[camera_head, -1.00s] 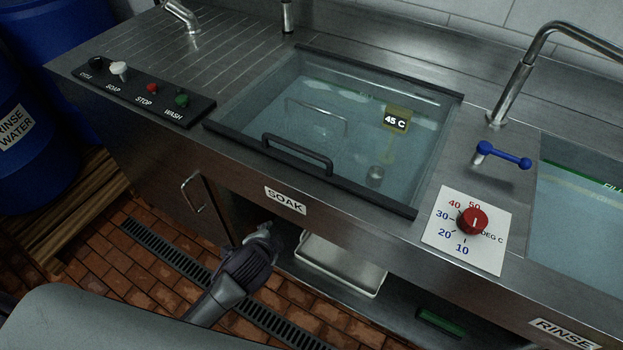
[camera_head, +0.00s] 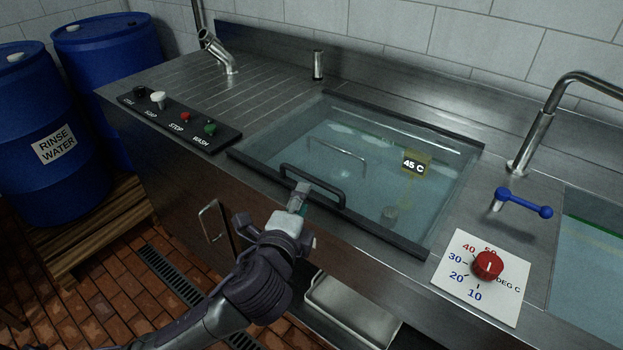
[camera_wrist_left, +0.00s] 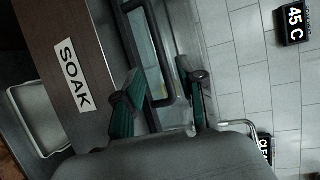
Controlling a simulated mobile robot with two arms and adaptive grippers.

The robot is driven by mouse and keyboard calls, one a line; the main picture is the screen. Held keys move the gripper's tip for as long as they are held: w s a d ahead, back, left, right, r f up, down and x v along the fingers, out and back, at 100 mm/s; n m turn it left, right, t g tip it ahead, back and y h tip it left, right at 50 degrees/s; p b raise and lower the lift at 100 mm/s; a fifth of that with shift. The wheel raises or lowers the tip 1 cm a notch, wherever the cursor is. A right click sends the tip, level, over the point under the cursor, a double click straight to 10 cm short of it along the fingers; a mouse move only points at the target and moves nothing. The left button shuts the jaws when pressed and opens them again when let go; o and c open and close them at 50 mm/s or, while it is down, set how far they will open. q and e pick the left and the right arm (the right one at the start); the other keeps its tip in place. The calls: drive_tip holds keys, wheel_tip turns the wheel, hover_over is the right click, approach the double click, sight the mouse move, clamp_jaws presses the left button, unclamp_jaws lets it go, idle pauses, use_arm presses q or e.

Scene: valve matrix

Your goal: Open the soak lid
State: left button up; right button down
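The soak lid (camera_head: 395,240) is a clear pane with dark front and back bars, lying flat and shut over the water-filled soak basin. Its dark handle (camera_head: 328,197) stands along the front edge and also shows in the left wrist view (camera_wrist_left: 170,101). My left gripper (camera_head: 302,188) is at the left part of this handle. In the left wrist view its two green-padded fingers (camera_wrist_left: 161,76) are apart, with the handle just ahead of and between them. Contact with the handle cannot be told. My right gripper is not in view.
A button panel (camera_head: 180,122) lies left of the lid. A blue lever (camera_head: 525,203), a red dial (camera_head: 487,265) and a tall tap (camera_head: 540,120) are to its right. A white tray (camera_head: 352,312) sits below the counter. Blue barrels (camera_head: 45,150) stand at left.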

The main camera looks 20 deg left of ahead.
sight(311, 181)
use_arm(q)
drive_tip(key=w, duration=0.3)
drive_tip(key=w+f, duration=0.1)
drive_tip(key=w, duration=0.4)
drive_tip(key=shift+w+a+f, duration=0.15)
drive_tip(key=shift+w+f, duration=0.1)
drive_tip(key=shift+w, duration=0.05)
clamp_jaws()
